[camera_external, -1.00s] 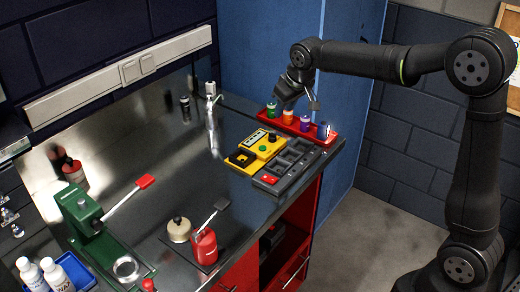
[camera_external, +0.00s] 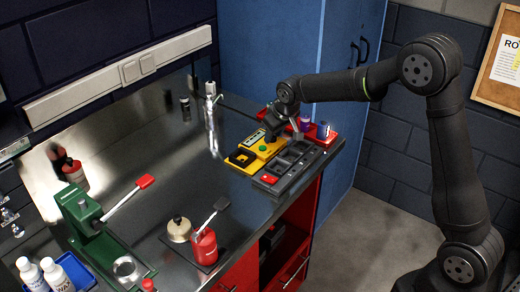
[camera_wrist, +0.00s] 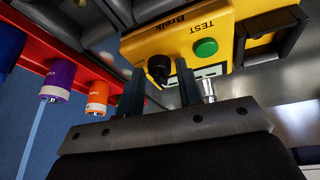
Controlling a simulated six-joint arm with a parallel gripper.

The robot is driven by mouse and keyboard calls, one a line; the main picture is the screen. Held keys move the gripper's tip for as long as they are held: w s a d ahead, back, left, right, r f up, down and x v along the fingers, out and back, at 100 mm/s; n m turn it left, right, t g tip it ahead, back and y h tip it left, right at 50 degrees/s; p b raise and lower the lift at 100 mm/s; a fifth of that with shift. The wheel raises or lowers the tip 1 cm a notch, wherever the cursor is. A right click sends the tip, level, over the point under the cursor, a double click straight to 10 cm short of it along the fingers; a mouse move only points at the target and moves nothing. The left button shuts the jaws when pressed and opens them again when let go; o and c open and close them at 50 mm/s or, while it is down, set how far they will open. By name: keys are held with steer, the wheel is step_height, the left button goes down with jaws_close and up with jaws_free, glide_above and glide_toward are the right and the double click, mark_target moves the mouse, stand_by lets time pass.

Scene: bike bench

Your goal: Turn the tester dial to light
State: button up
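The yellow tester (camera_external: 243,167) sits on the bench; it also shows in the wrist view (camera_wrist: 220,22). Its black dial (camera_wrist: 158,68) shows in the wrist view beside a green button (camera_wrist: 206,48). My gripper (camera_wrist: 160,66) is open, with one finger to each side of the dial. A gap shows between the dial and each finger. I cannot tell how deep the fingertips reach around it. The dial's setting is not readable.
A grey tray (camera_external: 268,187) with compartments and a red button lies right of the tester. Behind it a red rack (camera_external: 325,139) holds coloured canisters, such as a purple one (camera_wrist: 57,80) and an orange one (camera_wrist: 97,97). A metal post (camera_external: 211,110) stands behind left.

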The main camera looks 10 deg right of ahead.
steer(key=shift+c, duration=0.2)
steer(key=c, duration=0.7)
steer(key=shift+o, duration=0.3)
steer(key=m, duration=0.2)
steer(key=m+h, duration=0.2)
steer(key=m, duration=0.1)
steer(key=shift+a+m, duration=0.3)
steer(key=m+h, duration=0.1)
steer(key=m, duration=0.2)
steer(key=m+h, duration=0.1)
steer(key=m, duration=0.1)
steer(key=shift+a+m+h, duration=0.15)
steer(key=shift+m+h, duration=0.15)
steer(key=shift+m, duration=0.1)
